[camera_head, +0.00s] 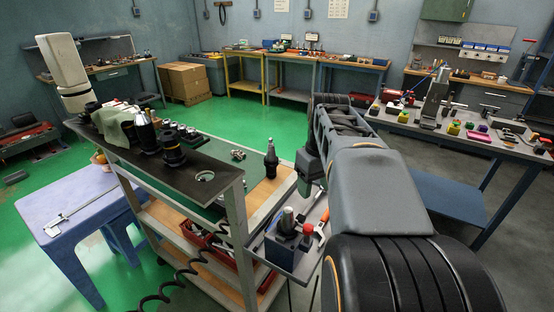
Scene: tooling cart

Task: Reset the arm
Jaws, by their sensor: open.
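My arm (375,190) rises from the bottom right, reaches away over the right side of the tooling cart and bends down at its far end. My gripper (311,190) hangs there, pointing down, small and partly hidden by my own arm. It is open, and I see nothing between its jaws. It is above the cart's side tray (290,262) and to the right of an upright dark tool holder (271,160) on the cart, apart from it. The tooling cart (228,182) has a dark upper shelf with an empty round hole at its near end.
The side tray bears a dark block with a tool holder (287,220) and a red-topped item (308,229). Black holders (172,148) stand on the upper shelf. A blue table (85,210) with a caliper is left; a cluttered bench (480,145) is right.

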